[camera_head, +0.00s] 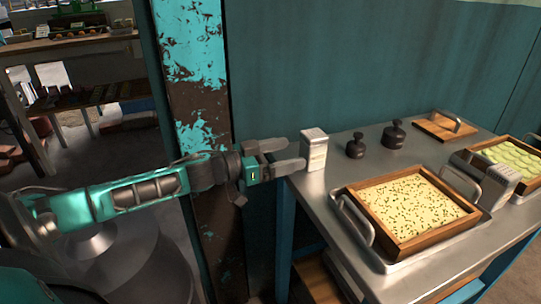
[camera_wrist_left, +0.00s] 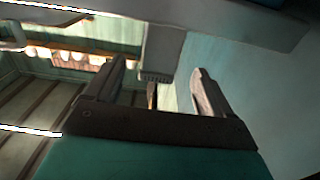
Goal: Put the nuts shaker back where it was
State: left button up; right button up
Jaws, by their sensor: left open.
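The nuts shaker, seemingly the pale upright box (camera_head: 314,151), is at the back left corner of the metal table (camera_head: 330,185). It looks upright, with its base at the table top. My left gripper (camera_head: 287,157) is open just left of the box, its fingers pointing at it. In the left wrist view, a grey box-like shape (camera_wrist_left: 162,48), probably the same box, shows beyond and between the open fingers of my left gripper (camera_wrist_left: 160,80). I cannot tell whether a finger touches it. My right gripper is not in view.
Two dark knobbed weights (camera_head: 393,136) and a wooden board with a handle (camera_head: 445,126) stand behind. A wood-framed tray of speckled filling (camera_head: 373,200) sits in front, a green-filled tray (camera_head: 532,142) at right. A post (camera_head: 205,120) rises behind my arm.

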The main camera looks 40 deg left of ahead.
pick_arm(q)
jog(key=shift+v, duration=1.7)
